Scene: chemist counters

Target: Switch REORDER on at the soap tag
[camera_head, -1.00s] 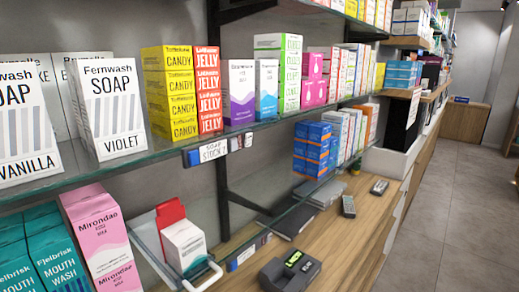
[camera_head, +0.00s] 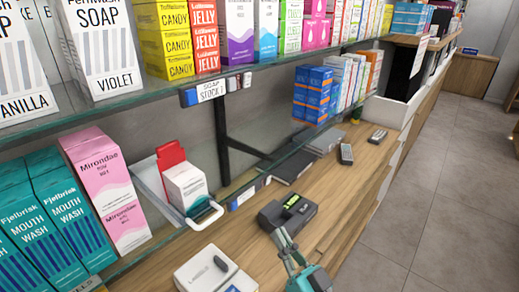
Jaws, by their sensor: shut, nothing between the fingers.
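The soap tag (camera_head: 212,89) is a white label reading SOAP STOCK on the front edge of the upper glass shelf. A small dark-blue block (camera_head: 189,98) sits at its left end, and small dark and pale switch-like pieces (camera_head: 238,83) sit at its right. Their legends and positions are too small to read. Soap boxes (camera_head: 100,45) stand on the shelf above, to the left. My gripper (camera_head: 281,238), grey and teal, shows at the bottom, below and right of the tag and well apart from it. It is shut and empty.
The lower glass shelf holds mouthwash boxes (camera_head: 60,205), a pink box (camera_head: 105,185) and a small white box (camera_head: 185,185) by a white handled holder. A dark card terminal (camera_head: 288,213) and a white device (camera_head: 212,270) occupy the wooden counter. Floor is clear at right.

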